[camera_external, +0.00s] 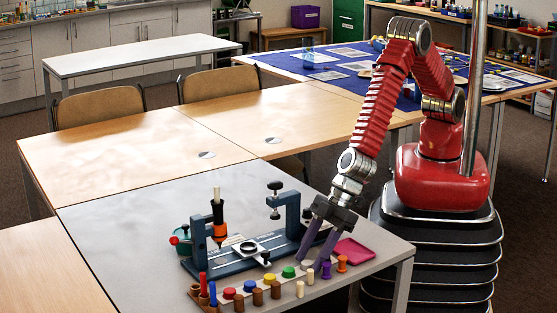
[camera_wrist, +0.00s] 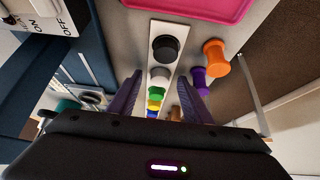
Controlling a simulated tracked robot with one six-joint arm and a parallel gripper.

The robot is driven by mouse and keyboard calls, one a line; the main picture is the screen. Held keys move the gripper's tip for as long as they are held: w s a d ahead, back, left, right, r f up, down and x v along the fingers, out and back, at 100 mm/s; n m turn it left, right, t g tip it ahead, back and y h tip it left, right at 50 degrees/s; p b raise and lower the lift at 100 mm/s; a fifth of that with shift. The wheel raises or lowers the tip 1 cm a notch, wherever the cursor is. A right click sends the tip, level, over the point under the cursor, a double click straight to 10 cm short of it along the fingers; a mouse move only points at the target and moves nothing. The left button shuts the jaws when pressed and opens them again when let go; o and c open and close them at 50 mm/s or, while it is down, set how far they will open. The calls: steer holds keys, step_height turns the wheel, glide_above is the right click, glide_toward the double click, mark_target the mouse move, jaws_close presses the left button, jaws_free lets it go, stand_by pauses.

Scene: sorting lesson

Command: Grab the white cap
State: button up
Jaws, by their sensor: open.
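The white cap (camera_wrist: 160,75), greyish in this light, sits on a pale strip (camera_wrist: 153,62) in a row of coloured caps. In the wrist view it lies between a black cap (camera_wrist: 165,47) and a green cap (camera_wrist: 157,93). My gripper (camera_wrist: 161,77) is open, with one dark purple finger on each side of the row, and the white cap shows between the fingertips. Whether the fingers touch it cannot be told. In the external view my gripper (camera_external: 311,263) reaches down to the table at the white cap (camera_external: 306,265). The black cap is hidden there.
Yellow (camera_external: 269,277), blue (camera_external: 249,285) and red (camera_external: 229,293) caps continue the row. Purple (camera_external: 326,270) and orange (camera_external: 342,263) spools stand close right of my gripper. A pink tray (camera_external: 353,249) and a blue-grey metal fixture (camera_external: 213,264) are nearby. The table's left part is clear.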

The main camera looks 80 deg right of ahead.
steer(key=shift+c, duration=0.6)
jaws_close()
stand_by(0.5)
